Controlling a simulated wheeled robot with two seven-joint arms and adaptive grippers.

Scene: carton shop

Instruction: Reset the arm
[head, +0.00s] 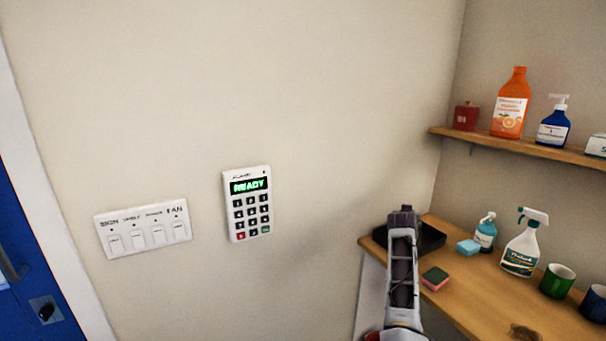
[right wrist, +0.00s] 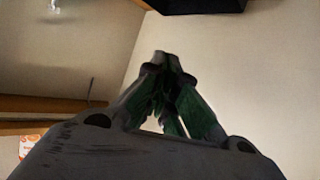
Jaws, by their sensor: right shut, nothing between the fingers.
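My right arm rises from the bottom of the head view, and its gripper (head: 403,211) points up and away in front of the wooden counter and the black tray. In the right wrist view the same gripper (right wrist: 162,58) has its fingertips together, with nothing between them. It is apart from the wall and touches no object that I can see. My left gripper does not show in either view.
A keypad (head: 247,203) reading READY and a switch panel (head: 143,229) are on the wall. The counter (head: 470,290) holds a black tray (head: 432,240), sponges (head: 435,278), a spray bottle (head: 523,246) and mugs (head: 557,281). A shelf (head: 520,146) with bottles hangs above. A blue door (head: 30,290) is at left.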

